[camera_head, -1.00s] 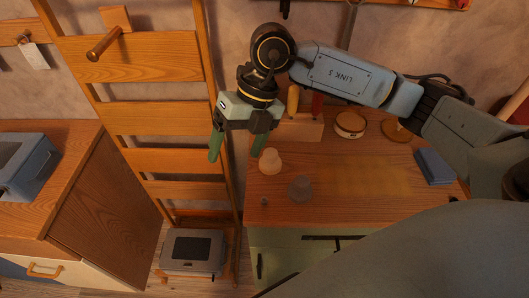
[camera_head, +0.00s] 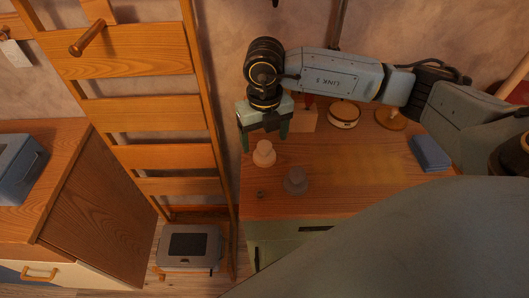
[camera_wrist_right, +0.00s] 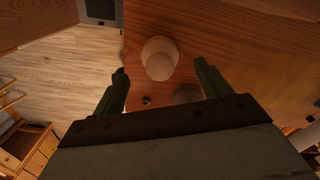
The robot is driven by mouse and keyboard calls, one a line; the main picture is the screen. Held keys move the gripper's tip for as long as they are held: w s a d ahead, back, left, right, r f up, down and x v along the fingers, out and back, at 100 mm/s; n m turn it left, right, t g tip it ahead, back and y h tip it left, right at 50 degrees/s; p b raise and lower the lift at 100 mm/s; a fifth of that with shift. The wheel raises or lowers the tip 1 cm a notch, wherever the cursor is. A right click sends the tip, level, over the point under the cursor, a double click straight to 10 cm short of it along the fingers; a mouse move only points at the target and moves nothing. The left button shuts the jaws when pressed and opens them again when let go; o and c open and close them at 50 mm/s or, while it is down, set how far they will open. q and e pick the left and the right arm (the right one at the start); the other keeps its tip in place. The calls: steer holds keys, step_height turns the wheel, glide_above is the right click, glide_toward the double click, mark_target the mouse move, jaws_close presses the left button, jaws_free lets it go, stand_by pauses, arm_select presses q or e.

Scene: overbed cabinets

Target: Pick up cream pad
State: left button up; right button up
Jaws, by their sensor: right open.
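The cream pad (camera_head: 264,153) is a pale, round, stepped piece standing upright near the left edge of the wooden worktop (camera_head: 350,202). It also shows in the right wrist view (camera_wrist_right: 160,57), between and just beyond the two fingers. My right gripper (camera_head: 264,142) is open and empty, its green fingers pointing down above and behind the pad. In the right wrist view the fingers (camera_wrist_right: 160,68) stand to either side of the pad with gaps. Whether they reach down to its height I cannot tell. My left gripper is not in view.
A similar grey round piece (camera_head: 295,181) stands close to the right of the cream pad. A small dark knob (camera_head: 260,194) is nearer the front. A wooden ladder rack (camera_head: 155,110) stands left.

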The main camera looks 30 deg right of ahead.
mark_target(264, 144)
step_height(264, 144, down, 4)
steer(key=shift+f, duration=0.1)
steer(key=c, duration=1.1)
step_height(264, 144, up, 10)
steer(key=shift+r, duration=0.1)
steer(key=o, duration=0.5)
steer(key=c, duration=0.4)
